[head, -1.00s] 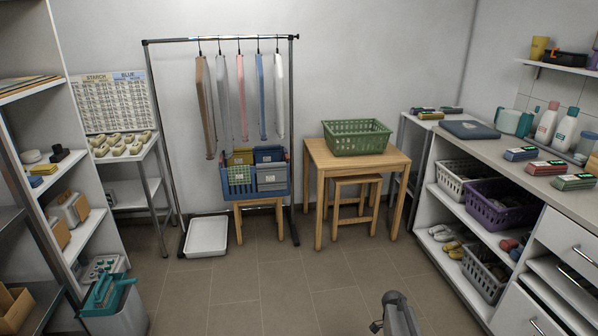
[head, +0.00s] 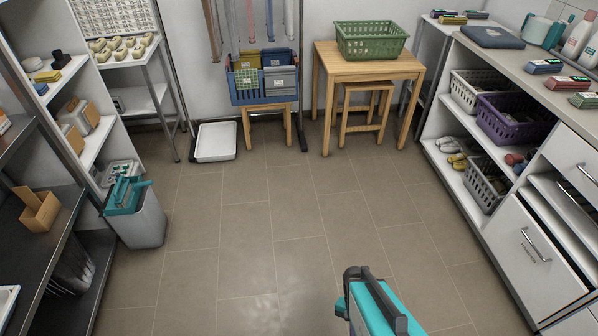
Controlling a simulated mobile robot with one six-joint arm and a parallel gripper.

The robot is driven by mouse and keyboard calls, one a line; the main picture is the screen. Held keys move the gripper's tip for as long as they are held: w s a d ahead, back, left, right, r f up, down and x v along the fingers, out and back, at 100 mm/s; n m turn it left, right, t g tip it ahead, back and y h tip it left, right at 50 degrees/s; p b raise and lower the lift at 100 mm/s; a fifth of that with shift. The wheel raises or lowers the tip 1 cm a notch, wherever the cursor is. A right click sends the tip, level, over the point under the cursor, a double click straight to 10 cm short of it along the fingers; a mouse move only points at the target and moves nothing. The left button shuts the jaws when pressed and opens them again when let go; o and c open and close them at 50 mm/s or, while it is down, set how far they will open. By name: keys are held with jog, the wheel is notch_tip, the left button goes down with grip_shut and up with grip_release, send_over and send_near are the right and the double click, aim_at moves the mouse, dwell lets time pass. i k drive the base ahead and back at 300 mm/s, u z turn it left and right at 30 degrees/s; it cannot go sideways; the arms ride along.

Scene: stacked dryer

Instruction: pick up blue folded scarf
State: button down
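A flat, dark blue folded cloth (head: 492,37) lies on the pale counter (head: 540,70) at the upper right; it looks like the blue folded scarf. Other folded blue and grey pieces (head: 280,76) stand in a blue crate (head: 263,98) on a low wooden stool, at the back left of centre. Part of my arm, teal and dark grey, rises from the bottom edge right of centre. My gripper's fingers do not show. The arm is far from the counter cloth and the crate.
A green basket (head: 371,40) stands on a wooden table (head: 331,61). The counter also bears small stacked packs (head: 560,68) and bottles. Shelves below hold a purple basket (head: 507,128). A grey bin (head: 137,222) stands at left. The middle floor (head: 270,220) is clear.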

aim_at(551, 66)
jog(key=z, duration=0.5)
jog(key=i, duration=1.05)
jog(key=z, duration=1)
jog(key=i, duration=1.35)
jog(key=z, duration=0.25)
